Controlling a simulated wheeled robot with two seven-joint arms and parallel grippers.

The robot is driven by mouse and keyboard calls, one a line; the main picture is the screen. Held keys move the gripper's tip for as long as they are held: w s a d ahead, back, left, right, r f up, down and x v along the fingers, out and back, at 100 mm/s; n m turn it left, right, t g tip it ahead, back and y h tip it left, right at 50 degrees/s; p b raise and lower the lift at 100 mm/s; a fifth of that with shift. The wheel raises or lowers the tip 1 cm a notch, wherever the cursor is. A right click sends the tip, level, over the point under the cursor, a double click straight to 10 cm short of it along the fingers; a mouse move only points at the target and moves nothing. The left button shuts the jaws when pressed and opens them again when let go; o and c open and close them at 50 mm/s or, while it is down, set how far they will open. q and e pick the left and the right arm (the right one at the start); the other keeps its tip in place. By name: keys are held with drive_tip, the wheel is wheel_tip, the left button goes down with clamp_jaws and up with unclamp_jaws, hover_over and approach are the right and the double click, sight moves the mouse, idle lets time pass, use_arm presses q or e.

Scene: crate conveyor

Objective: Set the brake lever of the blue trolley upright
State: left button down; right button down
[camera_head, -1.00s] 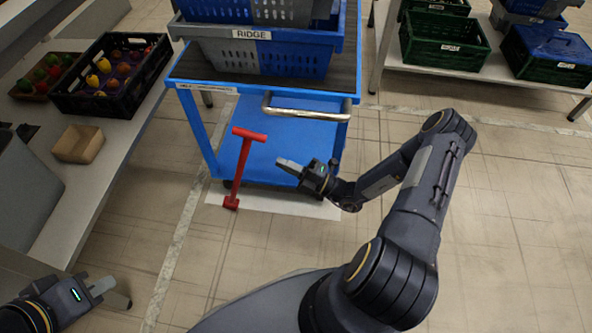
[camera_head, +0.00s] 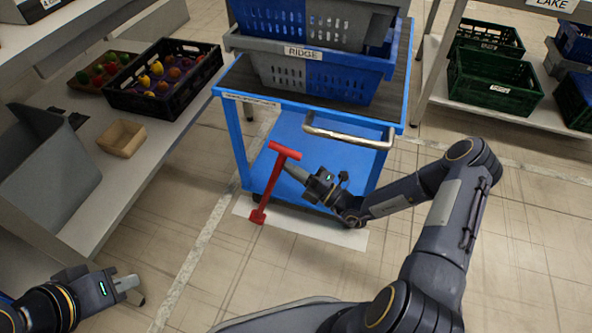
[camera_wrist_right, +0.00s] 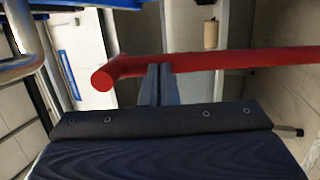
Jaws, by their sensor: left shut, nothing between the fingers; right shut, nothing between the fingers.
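The blue trolley (camera_head: 232,135) stands in the middle of the head view with crates on top. Its red brake lever (camera_head: 270,180) has a T-shaped handle and a foot near the floor at the trolley's front left corner; it leans slightly to the right. My right gripper (camera_head: 290,169) is shut and empty, with its fingertips at the lever just below the crossbar. In the right wrist view the closed fingers (camera_wrist_right: 160,82) reach the red lever (camera_wrist_right: 215,60) close to its T end and seem to touch it. My left gripper (camera_head: 128,284) is shut and empty at the lower left, far from the lever.
A metal push handle (camera_head: 345,138) sticks out from the trolley above my right gripper. A table with a black produce crate (camera_head: 130,105) and a small cardboard box (camera_head: 122,138) stands at left. A shelf with green crates (camera_head: 495,90) stands at right. The floor in front is open.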

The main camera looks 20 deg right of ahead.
drive_tip(key=shift+g+h, duration=0.5)
drive_tip(key=shift+g, duration=0.2)
drive_tip(key=w+a+r+p, duration=0.2)
drive_tip(key=a+p, duration=0.1)
drive_tip(key=w+a+r+p, duration=0.1)
drive_tip(key=p, duration=0.1)
drive_tip(key=shift+w+a+r, duration=0.1)
drive_tip(key=shift+a, duration=0.3)
drive_tip(key=shift+n+g+h, duration=0.4)
drive_tip(key=shift+g+h, duration=0.1)
drive_tip(key=shift+h, duration=0.2)
drive_tip(key=p+x, duration=0.1)
drive_tip(key=x, duration=0.1)
drive_tip(key=p+x, duration=0.2)
drive_tip(key=x, duration=0.1)
drive_tip(key=shift+a+r+p, duration=0.1)
drive_tip(key=shift+a+p, duration=0.2)
drive_tip(key=shift+a, duration=0.3)
drive_tip(key=shift+s, duration=0.25)
drive_tip(key=p, duration=0.3)
approach(274, 169)
wheel_tip(274, 169, up, 4)
drive_tip(key=w+a, duration=0.1)
drive_tip(key=a, duration=0.1)
drive_tip(key=shift+s+d, duration=0.3)
drive_tip(key=shift+s, duration=0.05)
